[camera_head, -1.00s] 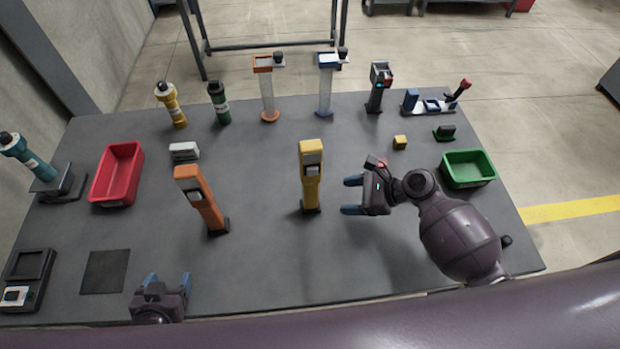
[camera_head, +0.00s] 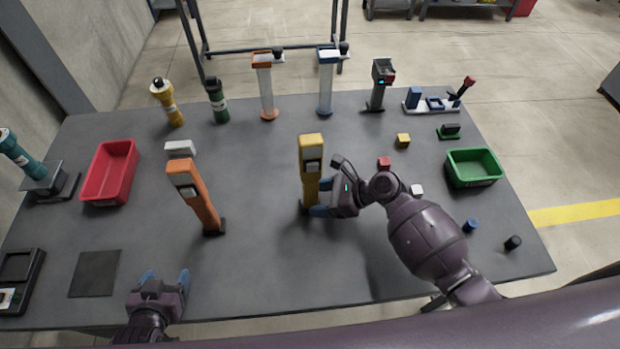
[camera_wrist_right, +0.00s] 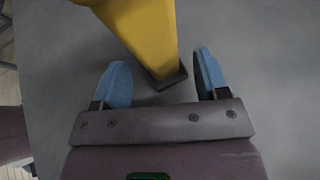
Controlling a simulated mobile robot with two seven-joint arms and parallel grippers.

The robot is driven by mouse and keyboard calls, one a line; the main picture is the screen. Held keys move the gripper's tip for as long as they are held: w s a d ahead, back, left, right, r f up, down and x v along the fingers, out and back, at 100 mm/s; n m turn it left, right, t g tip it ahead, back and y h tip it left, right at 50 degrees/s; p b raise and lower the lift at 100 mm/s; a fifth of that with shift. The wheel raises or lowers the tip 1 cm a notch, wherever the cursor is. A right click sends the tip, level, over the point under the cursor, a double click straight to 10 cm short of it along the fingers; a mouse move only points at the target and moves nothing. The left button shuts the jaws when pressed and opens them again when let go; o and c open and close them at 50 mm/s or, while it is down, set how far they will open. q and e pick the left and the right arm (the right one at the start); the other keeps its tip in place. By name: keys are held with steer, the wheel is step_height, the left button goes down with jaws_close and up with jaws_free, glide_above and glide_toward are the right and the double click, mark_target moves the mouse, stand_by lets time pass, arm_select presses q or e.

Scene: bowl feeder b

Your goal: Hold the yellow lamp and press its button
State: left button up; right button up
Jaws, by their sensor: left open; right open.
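The yellow lamp (camera_head: 311,175) stands upright near the middle of the table, with a grey part (camera_head: 312,165) on its front below the head. I cannot make out the button clearly. My right gripper (camera_head: 318,205) is open at the lamp's right side, near its lower body. In the right wrist view the yellow lamp (camera_wrist_right: 148,30) rises just ahead of the open blue fingertips (camera_wrist_right: 158,72), its dark base edge lying roughly between them. Whether they touch the lamp I cannot tell. My left gripper (camera_head: 168,278) is open and empty near the table's front left edge.
An orange lamp (camera_head: 196,196) stands left of the yellow one. A red bin (camera_head: 108,190) is further left, a green bin (camera_head: 473,165) at right. Small blocks, such as a red one (camera_head: 384,162), lie right of the lamp. The front middle table is clear.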

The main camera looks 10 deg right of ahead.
steer(key=shift+x, duration=1)
arm_select(q)
steer(key=shift+s+f, duration=0.1)
steer(key=shift+s, duration=0.05)
arm_select(e)
jaws_close()
arm_select(q)
jaws_close()
arm_select(e)
steer(key=shift+d, duration=0.1)
steer(key=shift+f, duration=0.1)
stand_by(1.2)
